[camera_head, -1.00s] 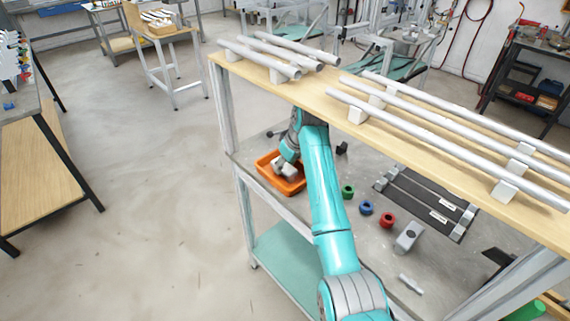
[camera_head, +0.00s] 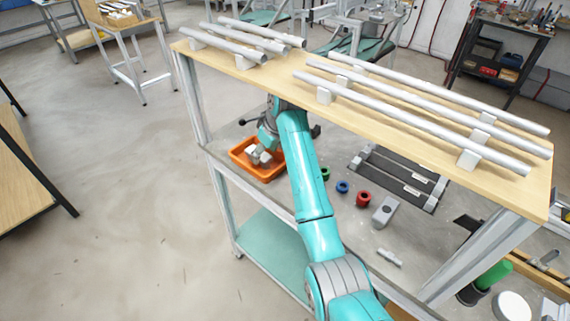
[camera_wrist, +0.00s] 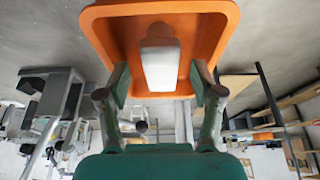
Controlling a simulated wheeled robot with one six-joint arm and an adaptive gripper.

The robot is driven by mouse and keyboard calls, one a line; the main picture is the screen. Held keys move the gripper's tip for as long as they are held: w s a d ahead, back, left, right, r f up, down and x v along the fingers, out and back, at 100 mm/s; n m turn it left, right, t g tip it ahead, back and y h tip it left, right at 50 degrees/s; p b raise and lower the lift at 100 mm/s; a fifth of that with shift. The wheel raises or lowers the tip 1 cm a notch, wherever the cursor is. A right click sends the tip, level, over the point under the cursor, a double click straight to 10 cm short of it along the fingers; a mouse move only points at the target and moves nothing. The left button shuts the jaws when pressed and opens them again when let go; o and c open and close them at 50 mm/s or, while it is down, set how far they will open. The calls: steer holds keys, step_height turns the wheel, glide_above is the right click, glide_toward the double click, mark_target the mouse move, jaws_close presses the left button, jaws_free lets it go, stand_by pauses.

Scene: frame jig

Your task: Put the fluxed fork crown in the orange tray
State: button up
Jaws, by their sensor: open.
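The orange tray (camera_head: 252,172) stands at the left end of the shelf under the wooden top; it also fills the upper part of the wrist view (camera_wrist: 218,22). A pale grey-white block, which looks like the fork crown (camera_wrist: 160,66), is inside the tray in the wrist view. My gripper (camera_wrist: 159,72) is open, its fingers on either side of the block with gaps between. In the head view my gripper (camera_head: 263,150) reaches down over the tray and partly hides its inside. Another grey block with a dark hole (camera_head: 385,211) lies on the shelf to the right.
Green (camera_head: 325,174), blue (camera_head: 342,187) and red (camera_head: 363,199) rings lie right of my arm. A dark fixture (camera_head: 400,178) is behind them, and a small grey rod (camera_head: 390,257) is nearer. Long tubes (camera_head: 420,115) rest on the wooden top (camera_head: 290,85) above the shelf.

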steer(key=s+d, duration=0.4)
steer(key=d, duration=0.1)
steer(key=s+d, duration=0.2)
steer(key=d, duration=0.1)
steer(key=shift+s, duration=0.15)
stand_by(0.3)
